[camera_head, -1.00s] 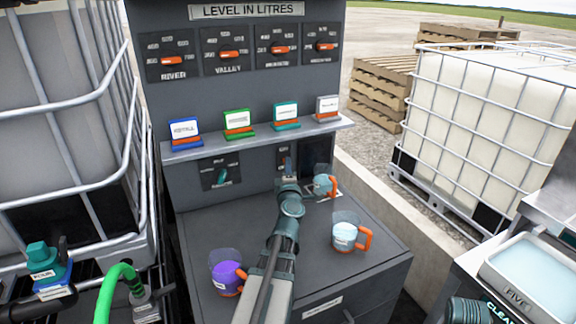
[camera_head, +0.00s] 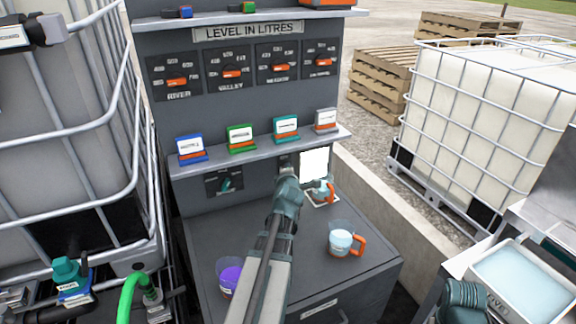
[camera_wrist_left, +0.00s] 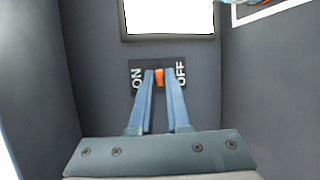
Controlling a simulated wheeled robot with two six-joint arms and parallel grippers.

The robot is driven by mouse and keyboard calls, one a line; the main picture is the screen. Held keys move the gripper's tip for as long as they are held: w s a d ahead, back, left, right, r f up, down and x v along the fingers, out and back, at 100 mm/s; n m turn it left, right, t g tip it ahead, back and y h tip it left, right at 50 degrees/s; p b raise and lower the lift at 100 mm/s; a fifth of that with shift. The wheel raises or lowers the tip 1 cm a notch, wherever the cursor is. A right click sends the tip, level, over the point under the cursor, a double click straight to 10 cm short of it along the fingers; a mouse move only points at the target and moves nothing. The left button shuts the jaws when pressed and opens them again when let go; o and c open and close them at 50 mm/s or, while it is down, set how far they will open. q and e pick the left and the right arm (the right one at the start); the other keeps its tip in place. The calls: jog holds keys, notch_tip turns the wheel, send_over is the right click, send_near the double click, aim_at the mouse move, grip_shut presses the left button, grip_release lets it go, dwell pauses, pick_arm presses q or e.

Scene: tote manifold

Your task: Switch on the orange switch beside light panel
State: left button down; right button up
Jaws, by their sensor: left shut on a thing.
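The orange switch (camera_wrist_left: 159,76) shows in the left wrist view on a dark plate, with ON at its left and OFF at its right. My left gripper (camera_wrist_left: 159,73) has its two blue fingers shut on the switch. In the head view the left gripper (camera_head: 286,172) reaches the back panel under the shelf and hides the switch. The light panel (camera_head: 314,164) glows white just right of the gripper. Its lower part also shows bright in the left wrist view (camera_wrist_left: 168,16).
A jug (camera_head: 324,191) stands close to my left gripper, below the light panel. Another jug (camera_head: 341,240) and a purple-filled jug (camera_head: 228,276) stand on the cabinet top (camera_head: 215,230). The label shelf (camera_head: 260,151) is just above the gripper. A selector knob (camera_head: 225,184) is to its left.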

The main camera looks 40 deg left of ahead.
pick_arm(q)
jog(key=shift+a+r+n+g+h+p, duration=0.15)
jog(key=shift+r+n+g+h+p, duration=0.25)
jog(key=shift+p, duration=0.85)
jog(key=shift+f, duration=0.15)
jog(key=c, duration=0.9)
grip_release()
